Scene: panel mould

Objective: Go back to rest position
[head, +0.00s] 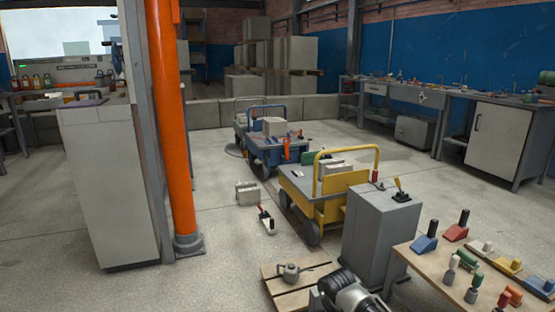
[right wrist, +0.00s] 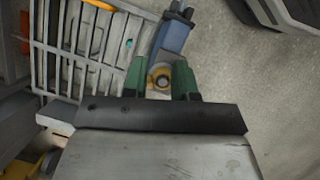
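In the right wrist view, my right gripper (right wrist: 159,82) shows as two green fingers on a dark bar, spread apart with a gap between them. A small round brass-coloured thing with a pale surround (right wrist: 158,77) shows in that gap; I cannot tell how far beyond the fingers it lies, and no grip on it is visible. A blue part (right wrist: 173,36) lies beyond the fingertips. In the head view a dark and silver arm part, which looks like mine, comes in at the bottom middle; its fingers cannot be made out. My left gripper is not in view.
A wooden table (head: 432,268) with several coloured tools is at lower right, beside a grey cabinet (head: 378,230). A yellow cart (head: 345,197) and blue cart (head: 265,150) stand beyond. An orange post (head: 172,120) rises at left.

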